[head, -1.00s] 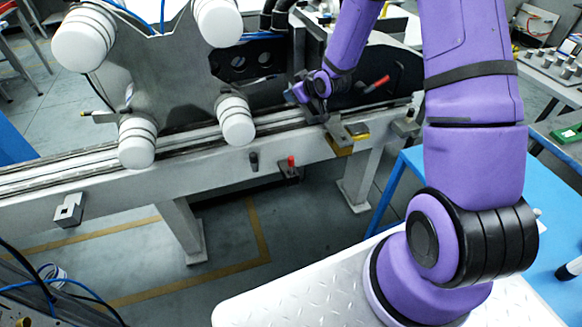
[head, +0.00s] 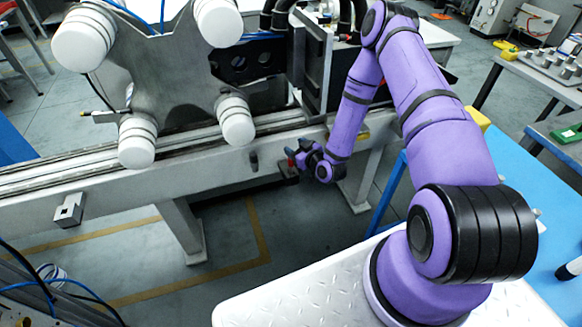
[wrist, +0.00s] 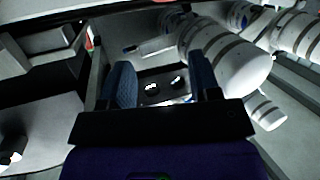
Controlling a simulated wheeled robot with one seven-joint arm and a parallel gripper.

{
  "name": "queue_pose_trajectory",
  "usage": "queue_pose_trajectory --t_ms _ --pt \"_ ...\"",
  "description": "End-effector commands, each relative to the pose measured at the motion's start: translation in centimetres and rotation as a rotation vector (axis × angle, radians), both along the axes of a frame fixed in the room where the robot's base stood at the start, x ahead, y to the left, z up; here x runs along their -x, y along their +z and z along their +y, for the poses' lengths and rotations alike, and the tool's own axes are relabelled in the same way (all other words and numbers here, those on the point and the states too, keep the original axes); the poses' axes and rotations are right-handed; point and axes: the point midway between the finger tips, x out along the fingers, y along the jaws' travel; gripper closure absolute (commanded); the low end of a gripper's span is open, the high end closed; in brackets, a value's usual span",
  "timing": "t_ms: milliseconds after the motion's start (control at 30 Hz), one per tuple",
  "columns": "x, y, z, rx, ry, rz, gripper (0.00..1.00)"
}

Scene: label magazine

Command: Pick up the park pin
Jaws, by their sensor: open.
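A small red-handled pin, which I take to be the park pin, stood on a dark bracket on the front of the grey rail beam a second ago. In the head view my gripper (head: 292,156) is now in front of that spot and hides nearly all of it. In the wrist view a small red piece (wrist: 88,40) shows to the left, outside my fingers, and may be this pin. My gripper is open, with its two blue-grey fingers apart and nothing clearly held between them. I cannot tell whether it touches the pin.
The grey rail beam (head: 95,188) runs across the scene. A carriage plate with white rollers (head: 237,121) stands above it at left. A short black peg (head: 254,160) sits on the beam's front, left of my gripper. A blue table (head: 535,225) is at right.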

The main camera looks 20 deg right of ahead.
Motion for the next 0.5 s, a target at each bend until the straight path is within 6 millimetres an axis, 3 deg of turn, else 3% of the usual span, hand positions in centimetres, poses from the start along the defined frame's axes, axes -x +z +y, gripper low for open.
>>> queue_pose_trajectory --t_ms 200,500 --pt "2.9 -4.1 0.5 -0.07 -0.062 -0.069 0.43" --pt "6.6 -7.7 0.9 -0.138 -0.153 -0.152 0.43"
